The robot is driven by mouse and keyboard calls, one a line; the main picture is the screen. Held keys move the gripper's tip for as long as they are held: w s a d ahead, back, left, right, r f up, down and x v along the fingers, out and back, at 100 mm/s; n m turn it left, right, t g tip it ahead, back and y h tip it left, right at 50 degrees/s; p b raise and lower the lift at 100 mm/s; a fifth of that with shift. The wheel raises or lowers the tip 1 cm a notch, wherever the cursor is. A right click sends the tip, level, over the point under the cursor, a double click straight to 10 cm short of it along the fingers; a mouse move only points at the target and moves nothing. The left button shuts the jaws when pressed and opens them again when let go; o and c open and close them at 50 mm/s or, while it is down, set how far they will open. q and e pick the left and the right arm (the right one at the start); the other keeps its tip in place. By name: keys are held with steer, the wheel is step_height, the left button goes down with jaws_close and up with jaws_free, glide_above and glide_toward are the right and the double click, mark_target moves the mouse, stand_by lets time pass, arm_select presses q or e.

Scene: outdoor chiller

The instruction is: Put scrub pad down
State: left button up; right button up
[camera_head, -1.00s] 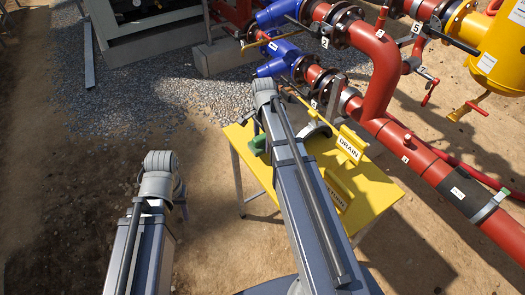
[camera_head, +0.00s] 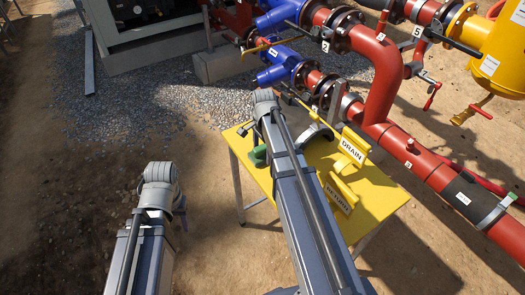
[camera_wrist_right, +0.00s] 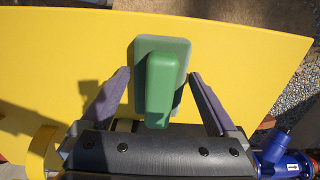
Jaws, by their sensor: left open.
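The scrub pad, a green block with a raised green handle, shows in the right wrist view (camera_wrist_right: 161,85) over the yellow table (camera_wrist_right: 60,60). In the head view the scrub pad (camera_head: 257,156) peeks out left of my right arm, by the table's (camera_head: 385,200) left edge. My right gripper (camera_wrist_right: 160,78) is open, with one finger on each side of the pad and a narrow gap at both. Its fingers are hidden in the head view. My left gripper (camera_head: 181,208) hangs over bare ground at lower left, mostly hidden by its wrist.
A yellow DRAIN sign (camera_head: 352,150) and a yellow RETURN sign (camera_head: 339,195) stand on the table right of my right arm. Red pipes (camera_head: 385,85) with blue valves (camera_head: 280,68) run behind and right of the table. Ground at left is clear.

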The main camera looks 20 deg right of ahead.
mark_target(263, 146)
steer(key=shift+o, duration=0.2)
step_height(263, 146, up, 12)
steer(key=p, duration=1.2)
steer(key=s+a+n, duration=0.8)
steer(key=a+n, duration=0.2)
steer(key=a, duration=0.1)
steer(key=s+a+n+h, duration=0.1)
steer(key=s+a+n, duration=0.7)
steer(key=a+n, duration=0.2)
steer(key=shift+s+a+r, duration=0.2)
steer(key=shift+a, duration=0.35)
